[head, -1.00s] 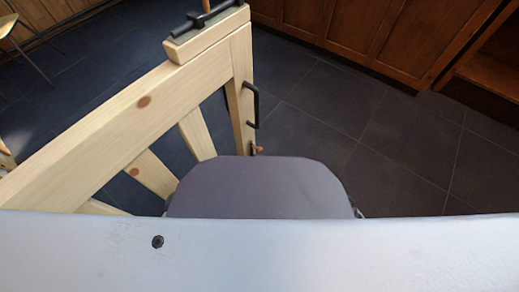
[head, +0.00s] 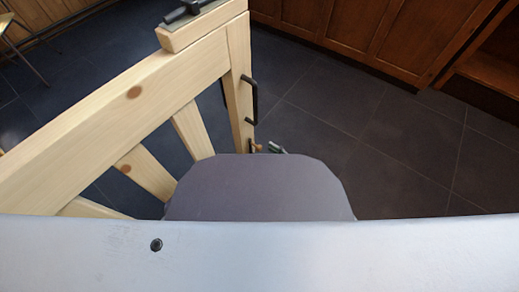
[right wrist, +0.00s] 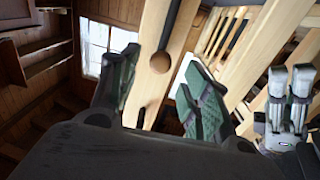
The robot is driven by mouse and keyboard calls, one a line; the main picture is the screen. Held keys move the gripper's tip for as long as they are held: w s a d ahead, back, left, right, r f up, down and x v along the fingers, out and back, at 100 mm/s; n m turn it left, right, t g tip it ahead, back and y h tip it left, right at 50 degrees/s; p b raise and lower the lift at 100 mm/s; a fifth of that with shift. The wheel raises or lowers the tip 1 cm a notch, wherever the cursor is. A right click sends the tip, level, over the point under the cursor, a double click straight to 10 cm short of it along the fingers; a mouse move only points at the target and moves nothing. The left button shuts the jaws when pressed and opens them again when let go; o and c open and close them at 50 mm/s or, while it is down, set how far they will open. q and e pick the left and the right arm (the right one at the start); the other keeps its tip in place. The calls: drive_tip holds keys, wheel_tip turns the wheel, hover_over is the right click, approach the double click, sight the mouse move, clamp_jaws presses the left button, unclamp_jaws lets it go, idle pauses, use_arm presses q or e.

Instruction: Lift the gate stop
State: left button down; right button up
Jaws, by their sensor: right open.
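A pale wooden gate (head: 120,108) runs from lower left to a post with a black handle (head: 253,100) in the head view. A small brown wooden piece (head: 255,147), which looks like the gate stop, sits low on the post. My right gripper (head: 277,148) shows only a fingertip just right of it, the rest hidden behind my own body. In the right wrist view my right gripper (right wrist: 160,95) is open, its green-padded fingers apart. A round brown wooden knob (right wrist: 160,62) shows between them, not visibly gripped. What looks like my left gripper (right wrist: 288,105) is at the right edge.
A dark bar on a block (head: 190,14) tops the gate's far end. Wooden cabinets (head: 365,35) stand at the back right. The dark tiled floor (head: 400,150) right of the gate is clear. A chair leg (head: 25,55) shows at the far left.

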sight(259, 148)
drive_tip(key=shift+b+x, duration=0.7)
drive_tip(key=shift+x, duration=1.7)
clamp_jaws()
